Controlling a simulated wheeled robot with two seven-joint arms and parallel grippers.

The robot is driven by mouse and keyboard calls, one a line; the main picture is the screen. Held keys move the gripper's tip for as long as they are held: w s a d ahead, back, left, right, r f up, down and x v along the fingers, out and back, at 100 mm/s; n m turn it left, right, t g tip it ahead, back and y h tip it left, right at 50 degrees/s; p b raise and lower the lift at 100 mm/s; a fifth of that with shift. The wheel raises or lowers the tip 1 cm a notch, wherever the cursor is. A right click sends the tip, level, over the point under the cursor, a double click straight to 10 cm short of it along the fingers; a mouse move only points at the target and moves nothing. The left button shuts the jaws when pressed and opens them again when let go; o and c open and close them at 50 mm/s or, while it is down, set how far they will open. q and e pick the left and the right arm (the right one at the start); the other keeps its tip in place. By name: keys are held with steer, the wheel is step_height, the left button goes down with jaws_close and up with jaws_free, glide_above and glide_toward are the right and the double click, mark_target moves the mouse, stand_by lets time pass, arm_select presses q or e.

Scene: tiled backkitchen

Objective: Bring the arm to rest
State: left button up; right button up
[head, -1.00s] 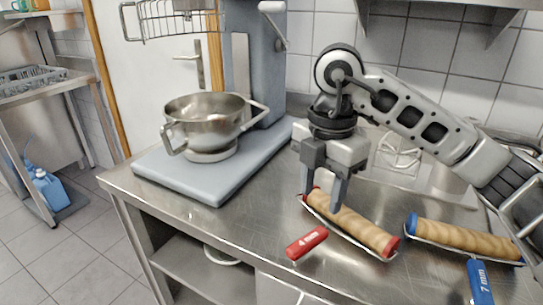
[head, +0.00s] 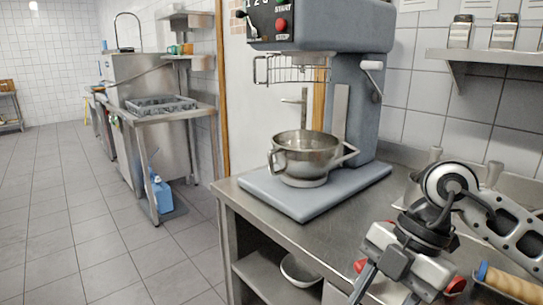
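My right gripper (head: 386,290) is at the lower right of the head view, over the steel worktop. Its two dark fingers stand apart with nothing visible between them, and their tips are close to the bottom edge of the picture. My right arm comes in from the right edge. A wooden dough roller (head: 512,284) with a blue end lies to the right of the gripper, partly cut off. Red parts (head: 456,285) show beside the gripper; the rest of that roller is hidden behind it or out of frame. My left gripper is not in view.
A grey stand mixer (head: 325,35) with a steel bowl (head: 305,155) stands on the worktop (head: 290,232), left of the gripper. A wall shelf (head: 490,57) holds shakers above. A white bowl (head: 298,270) sits on the lower shelf.

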steer(key=s+a+r+n+g+y, duration=0.1)
steer(key=s+a+r+y, duration=0.15)
steer(key=a+y, duration=0.45)
steer(key=s+a+r+n+g+y, duration=0.1)
steer(key=s+a+y, duration=0.2)
steer(key=a+y, duration=0.45)
steer(key=w+d+f+m+t+h, duration=0.4)
steer(key=f+m+t, duration=0.1)
steer(key=m+t, duration=0.55)
steer(key=w+d+f+m+t+h, duration=0.4)
steer(key=f+m+t, duration=0.1)
steer(key=m+t, duration=0.55)
steer(key=s+d+f+m+g+h, duration=0.1)
steer(key=s+d+f+g+h, duration=0.1)
steer(key=s+f, duration=0.2)
steer(key=s+d+f+m+g+h, duration=0.1)
steer(key=s+d+f+g+h, duration=0.1)
steer(key=f, duration=0.7)
steer(key=s+d+f+m+g+h, duration=0.1)
steer(key=s+d+f+g+h, duration=0.1)
steer(key=s+f+h, duration=0.2)
step_height(320, 180, down, 4)
steer(key=shift+s+d+r+m+g, duration=0.2)
steer(key=shift+s+m+g, duration=0.1)
steer(key=shift+s, duration=0.8)
